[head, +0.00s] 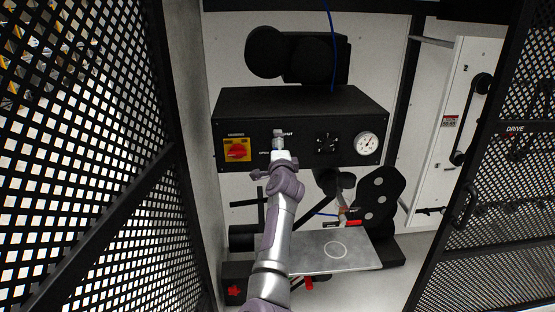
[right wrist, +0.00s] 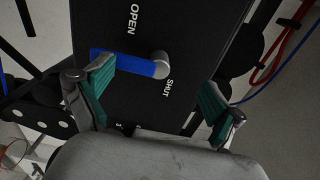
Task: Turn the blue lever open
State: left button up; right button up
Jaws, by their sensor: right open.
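The blue lever (right wrist: 137,66) shows in the right wrist view on a black panel. Its bar runs left from a grey round pivot (right wrist: 161,62), between the printed words OPEN, above, and SHUT, below right. My right gripper (right wrist: 160,88) is open around the pivot area, with nothing between its fingers. Its left finger overlaps the bar's outer end in the picture; I cannot tell whether they touch. In the head view my right gripper (head: 279,140) is at the front of the black box (head: 300,108) and hides the lever. My left gripper is not in view.
The box front also carries a red switch on a yellow plate (head: 237,150), a black dial (head: 326,143) and a white gauge (head: 367,145). A grey plate (head: 335,250) lies below. Mesh panels stand at left (head: 80,130) and right (head: 510,190).

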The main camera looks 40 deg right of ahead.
notch_tip(320, 180, up, 6)
jog(key=shift+r, duration=0.1)
dwell(0.6)
